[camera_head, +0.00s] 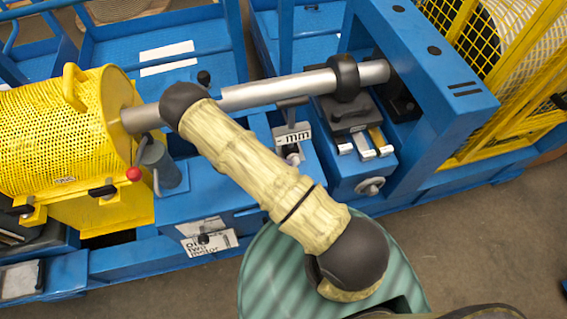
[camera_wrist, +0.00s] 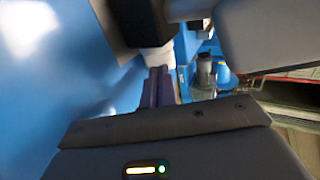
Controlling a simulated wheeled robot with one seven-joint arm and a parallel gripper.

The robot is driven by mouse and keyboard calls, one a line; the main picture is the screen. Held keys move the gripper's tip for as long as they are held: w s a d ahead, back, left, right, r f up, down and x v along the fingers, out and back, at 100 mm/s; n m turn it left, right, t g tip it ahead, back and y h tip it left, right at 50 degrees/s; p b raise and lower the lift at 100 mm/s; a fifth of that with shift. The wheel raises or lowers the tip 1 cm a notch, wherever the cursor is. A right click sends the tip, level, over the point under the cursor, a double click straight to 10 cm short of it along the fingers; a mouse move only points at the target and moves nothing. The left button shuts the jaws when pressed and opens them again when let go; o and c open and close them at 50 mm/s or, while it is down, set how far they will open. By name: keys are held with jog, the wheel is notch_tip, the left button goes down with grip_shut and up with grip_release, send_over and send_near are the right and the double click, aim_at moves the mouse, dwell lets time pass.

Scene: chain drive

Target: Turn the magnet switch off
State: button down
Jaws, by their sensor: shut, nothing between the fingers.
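I cannot pick out the magnet switch with certainty in either view. In the wrist view, my gripper (camera_wrist: 160,74) is shut and empty. Its narrow, dark purple fingers point away from the camera, beside a large blue surface on the left. Just beyond the fingertips is a pale piece under a dark block (camera_wrist: 135,20); I cannot tell whether the fingers touch it. A small grey cylindrical part (camera_wrist: 205,70) stands to the right of the fingers. In the head view, my cream arm reaches up and left over the machine, and my gripper is hidden.
A steel shaft (camera_head: 270,92) with a dark collar (camera_head: 345,76) crosses the blue machine. A blue housing (camera_head: 435,85) stands right. Bare floor (camera_head: 480,240) shows lower right.

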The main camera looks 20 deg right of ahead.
jog(key=shift+a+r, duration=0.15)
jog(key=v, duration=1.3)
jog(key=shift+a+r+b, duration=0.15)
jog(key=shift+a+b, duration=0.15)
jog(key=shift+b, duration=0.1)
